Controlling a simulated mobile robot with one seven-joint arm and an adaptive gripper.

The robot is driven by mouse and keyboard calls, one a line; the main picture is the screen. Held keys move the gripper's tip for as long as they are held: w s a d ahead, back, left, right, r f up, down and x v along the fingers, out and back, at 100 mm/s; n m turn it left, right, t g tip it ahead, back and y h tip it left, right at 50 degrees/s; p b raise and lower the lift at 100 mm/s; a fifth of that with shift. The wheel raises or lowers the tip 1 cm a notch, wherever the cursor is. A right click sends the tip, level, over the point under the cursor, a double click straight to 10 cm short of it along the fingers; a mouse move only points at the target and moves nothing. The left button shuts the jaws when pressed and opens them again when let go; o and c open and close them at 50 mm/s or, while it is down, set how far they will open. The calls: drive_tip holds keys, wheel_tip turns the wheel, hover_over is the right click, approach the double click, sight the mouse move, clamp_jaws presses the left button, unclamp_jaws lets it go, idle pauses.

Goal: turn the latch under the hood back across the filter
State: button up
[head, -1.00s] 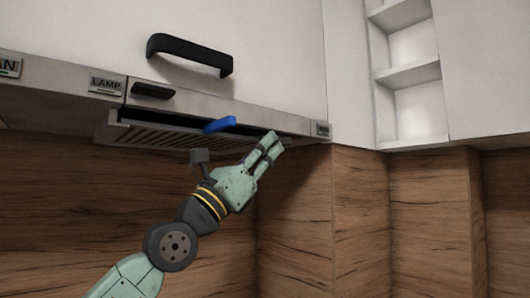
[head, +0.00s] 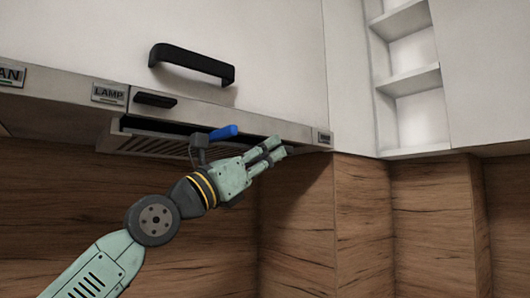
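The blue latch (head: 226,131) sits under the hood's front edge, near the right end of the filter. Its free end points right and slightly up in the picture. The slotted grey filter (head: 150,143) is left of it, partly hidden by my wrist. My gripper (head: 279,147) is under the hood, to the right of and a little below the latch in the picture. Its two fingers lie close together, pointing right; I cannot tell whether they are fully shut. Nothing shows between them. Part of my wrist overlaps the latch's left end, so contact there is unclear.
The steel hood front (head: 230,119) runs just above my gripper. A black handle (head: 192,64) is on the white door above. The oak splashback (head: 300,200) and its corner stand behind my arm. Open shelves (head: 409,80) are at the right.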

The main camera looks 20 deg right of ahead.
drive_tip(key=v, duration=1.2)
